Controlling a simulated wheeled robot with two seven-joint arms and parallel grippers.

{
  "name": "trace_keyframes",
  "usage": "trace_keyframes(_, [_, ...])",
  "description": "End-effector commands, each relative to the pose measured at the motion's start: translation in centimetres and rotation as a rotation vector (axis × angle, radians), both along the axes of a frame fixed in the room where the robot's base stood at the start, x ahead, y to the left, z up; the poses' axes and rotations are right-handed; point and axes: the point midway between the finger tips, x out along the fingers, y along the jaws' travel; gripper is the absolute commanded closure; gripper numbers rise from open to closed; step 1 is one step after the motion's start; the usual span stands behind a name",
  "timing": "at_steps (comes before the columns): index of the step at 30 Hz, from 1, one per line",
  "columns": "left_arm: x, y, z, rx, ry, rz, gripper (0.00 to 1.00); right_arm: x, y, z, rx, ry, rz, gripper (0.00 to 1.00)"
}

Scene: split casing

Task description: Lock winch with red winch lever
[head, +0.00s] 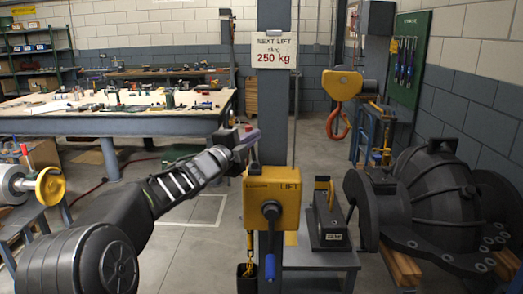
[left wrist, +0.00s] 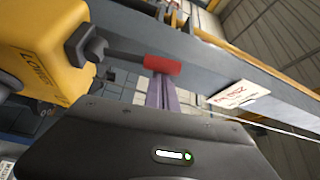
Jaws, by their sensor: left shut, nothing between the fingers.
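The yellow winch box (head: 258,222) is mounted on a grey post. A dark crank with a blue grip (head: 270,266) hangs down from its front. In the left wrist view the winch box (left wrist: 35,50) carries a black hub (left wrist: 86,45) with a dark lever ending in a red grip (left wrist: 162,65). That lever runs up beside the post. My left gripper (head: 252,138) is shut and empty, left of the post and above the box. In the left wrist view its purple fingers (left wrist: 163,93) are close to the red grip; I cannot tell if they touch. My right gripper is not in view.
A "250 kg" sign (head: 275,50) is on the post above the box. A black casing (head: 428,200) stands at right on wooden blocks. A yellow hoist with an orange hook (head: 338,122) hangs behind. A workbench (head: 100,124) is at back left.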

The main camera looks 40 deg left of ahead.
Motion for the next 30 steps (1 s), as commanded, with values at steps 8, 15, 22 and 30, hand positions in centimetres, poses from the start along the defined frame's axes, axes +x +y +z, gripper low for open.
trace_keyframes(8, [-1.2, 1.5, -0.8, -0.162, -0.125, -0.001, 1.00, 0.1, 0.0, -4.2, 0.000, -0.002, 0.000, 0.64])
trace_keyframes(15, [-1.6, 2.1, -0.7, -0.237, -0.182, -0.001, 1.00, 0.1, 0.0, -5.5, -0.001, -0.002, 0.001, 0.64])
trace_keyframes(22, [-1.8, 2.3, -0.6, -0.256, -0.194, 0.000, 1.00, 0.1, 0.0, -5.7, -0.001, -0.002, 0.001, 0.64])
trace_keyframes(30, [-1.8, 2.4, -0.6, -0.255, -0.193, 0.002, 1.00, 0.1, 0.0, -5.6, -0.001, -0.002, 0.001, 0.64])
